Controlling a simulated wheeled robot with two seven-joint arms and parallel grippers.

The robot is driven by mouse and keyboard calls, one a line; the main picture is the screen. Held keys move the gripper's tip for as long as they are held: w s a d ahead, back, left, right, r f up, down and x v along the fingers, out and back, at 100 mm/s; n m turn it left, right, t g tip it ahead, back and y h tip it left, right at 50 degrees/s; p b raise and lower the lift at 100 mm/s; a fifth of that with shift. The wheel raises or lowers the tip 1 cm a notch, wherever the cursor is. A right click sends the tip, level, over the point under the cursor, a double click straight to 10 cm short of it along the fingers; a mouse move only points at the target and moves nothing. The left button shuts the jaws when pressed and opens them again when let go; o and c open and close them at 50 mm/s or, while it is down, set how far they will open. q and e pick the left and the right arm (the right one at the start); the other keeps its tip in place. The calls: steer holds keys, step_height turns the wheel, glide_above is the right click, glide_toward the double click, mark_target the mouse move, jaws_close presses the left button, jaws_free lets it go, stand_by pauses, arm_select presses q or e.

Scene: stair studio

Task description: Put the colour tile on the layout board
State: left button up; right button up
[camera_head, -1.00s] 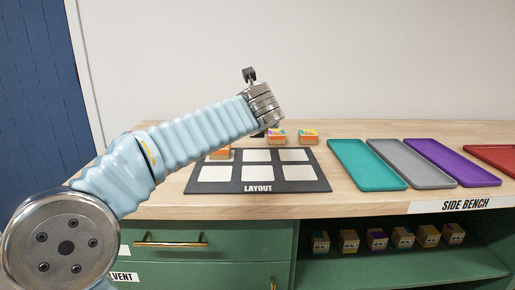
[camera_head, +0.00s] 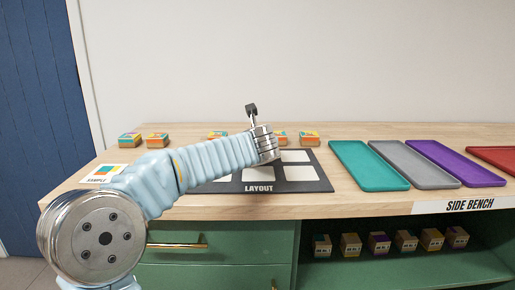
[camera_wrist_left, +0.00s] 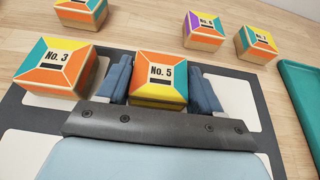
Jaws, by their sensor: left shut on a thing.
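My left gripper (camera_wrist_left: 160,85) is shut on the colour tile No. 5 (camera_wrist_left: 160,74), which has orange, yellow and teal faces. In the left wrist view the tile is over the back row of the dark layout board (camera_wrist_left: 235,72); I cannot tell whether it touches the board. Tile No. 3 (camera_wrist_left: 58,66) sits on the board to its left. In the head view my arm covers the left part of the layout board (camera_head: 310,186), and the gripper's fingers and the held tile are hidden behind the wrist. My right gripper is not in view.
Several tiles stand behind the board, one at the right (camera_head: 309,138), and two at the far left (camera_head: 130,140). A sample card (camera_head: 103,172) lies at left. Teal (camera_head: 368,166), grey, purple and red trays fill the right. Small blocks (camera_head: 378,243) stand on the shelf below.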

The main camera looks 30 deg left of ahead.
arm_select(q)
steer(key=o, duration=1.1)
steer(key=shift+s+d+r, duration=0.1)
steer(key=shift+s+r, duration=0.05)
steer(key=shift+r, duration=0.05)
steer(key=v, duration=1.1)
steer(key=shift+s+d, duration=0.15)
steer(key=shift+s, duration=0.15)
